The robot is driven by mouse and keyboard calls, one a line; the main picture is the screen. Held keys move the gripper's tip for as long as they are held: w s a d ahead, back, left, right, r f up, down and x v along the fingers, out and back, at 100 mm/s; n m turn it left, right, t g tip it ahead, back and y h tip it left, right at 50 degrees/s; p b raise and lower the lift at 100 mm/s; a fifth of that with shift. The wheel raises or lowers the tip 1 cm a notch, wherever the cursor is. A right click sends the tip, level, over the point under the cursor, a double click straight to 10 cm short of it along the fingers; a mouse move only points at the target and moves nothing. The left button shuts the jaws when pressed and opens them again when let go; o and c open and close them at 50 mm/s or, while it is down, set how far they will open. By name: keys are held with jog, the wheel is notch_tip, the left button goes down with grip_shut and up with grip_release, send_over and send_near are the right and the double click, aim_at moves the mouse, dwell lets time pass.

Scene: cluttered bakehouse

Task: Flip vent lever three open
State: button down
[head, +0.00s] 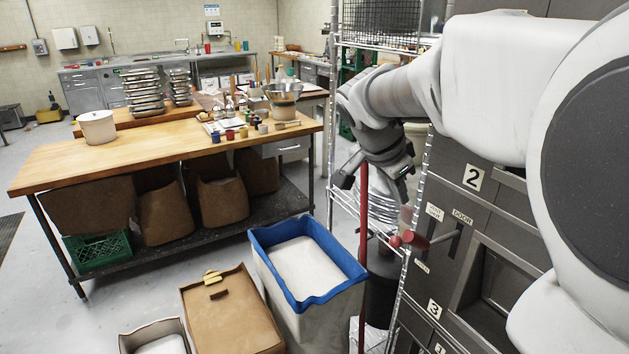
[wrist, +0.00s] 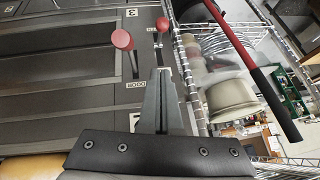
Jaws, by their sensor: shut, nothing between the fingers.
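My gripper (wrist: 160,76) is shut and empty in the wrist view, its fingers over the dark oven front. Just beyond its tips stand two red-knobbed levers, apart from it: a larger one (wrist: 122,39) by the DOOR plate and a smaller one (wrist: 162,24) to its right. In the head view two red knobs (head: 408,237) stick out below the number 2 plate (head: 473,177), so these seem to be deck two's levers. The number 3 plate (head: 434,309) is lower on the front. I cannot clearly make out vent lever three in either view.
A wire rack (wrist: 192,85) stands close beside the oven, with a red pole (head: 363,250) near it. A wooden worktable (head: 60,172) is at left.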

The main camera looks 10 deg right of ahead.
jog(key=p, duration=0.1)
send_over(396, 243)
jog(key=d, duration=0.1)
notch_tip(396, 243, down, 7)
jog(key=f, duration=0.2)
jog(key=shift+a+f, duration=0.25)
jog(key=shift+f, duration=0.15)
jog(key=shift+a+f, duration=0.2)
jog(key=shift+f, duration=0.45)
jog(key=shift+f+b, duration=0.15)
jog(key=shift+b, duration=0.2)
